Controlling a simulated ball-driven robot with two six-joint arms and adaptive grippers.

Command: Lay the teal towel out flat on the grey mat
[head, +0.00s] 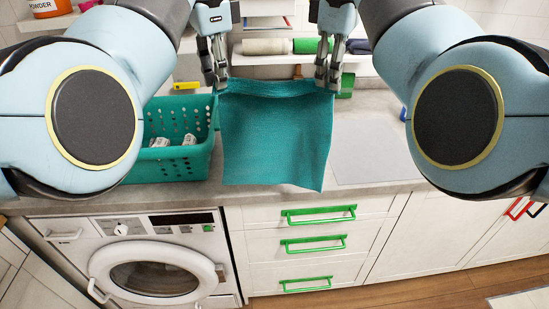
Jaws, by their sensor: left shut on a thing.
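The teal towel (275,135) hangs spread out in front of the counter's back, its top edge stretched between my two grippers. My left gripper (217,82) is shut on its upper left corner. My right gripper (328,82) is at its upper right corner and appears shut on it. The lower edge hangs down near the counter's front edge; I cannot tell whether it touches the counter. The grey mat (372,152) lies flat on the counter to the right of the towel, its left part possibly hidden behind the towel.
A teal basket (172,165) with small white items stands on the counter left of the towel. Rolled cloths (266,46) lie on a shelf behind. A washing machine (150,265) and drawers with green handles (318,215) are below. The mat's visible part is clear.

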